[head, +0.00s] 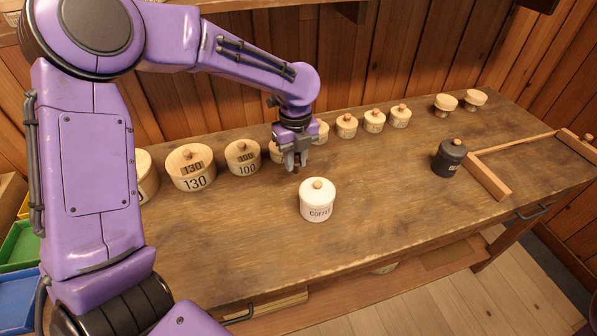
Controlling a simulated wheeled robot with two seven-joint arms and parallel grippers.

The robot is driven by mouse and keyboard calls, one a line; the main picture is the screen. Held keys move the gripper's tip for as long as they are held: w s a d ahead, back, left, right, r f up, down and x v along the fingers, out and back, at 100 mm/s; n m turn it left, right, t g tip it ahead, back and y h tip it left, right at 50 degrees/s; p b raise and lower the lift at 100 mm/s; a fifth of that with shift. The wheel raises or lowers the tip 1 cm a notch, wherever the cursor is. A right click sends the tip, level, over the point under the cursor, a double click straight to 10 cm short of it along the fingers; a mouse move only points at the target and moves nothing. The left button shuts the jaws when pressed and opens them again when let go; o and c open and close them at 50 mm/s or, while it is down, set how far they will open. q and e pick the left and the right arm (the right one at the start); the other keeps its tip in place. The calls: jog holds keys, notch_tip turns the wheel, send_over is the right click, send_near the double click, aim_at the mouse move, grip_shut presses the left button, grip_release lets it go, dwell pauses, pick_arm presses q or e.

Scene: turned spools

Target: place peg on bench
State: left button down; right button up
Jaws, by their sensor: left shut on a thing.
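My left gripper (295,166) hangs over the back middle of the wooden bench (225,240), pointing down. It is shut on a small dark brown piece, probably the peg, of which only a little shows at the fingertips. The fingers hide the rest of it. I cannot tell whether it touches the bench top. The gripper is behind the white coffee jar and in front of the row of wooden spools. My right gripper is not in view.
Round wooden spools, including one marked 130 (192,183) and one marked 100 (247,170), line the back. A white coffee jar (318,207) stands near the middle. A black jar (448,166) stands beside a wooden rail (488,178) at right. The front is mostly clear.

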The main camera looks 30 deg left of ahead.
pick_arm(q)
jog(key=f, duration=0.7)
jog(key=shift+s+f, duration=0.35)
jog(key=shift+s, duration=0.05)
jog(key=shift+w+f, duration=0.1)
jog(key=shift+f, duration=0.2)
jog(key=shift+r, duration=0.1)
jog(key=shift+s, duration=0.2)
jog(key=c, duration=1)
grip_release()
jog(key=shift+w+f, duration=0.1)
jog(key=shift+f, duration=0.1)
jog(key=shift+o, duration=0.2)
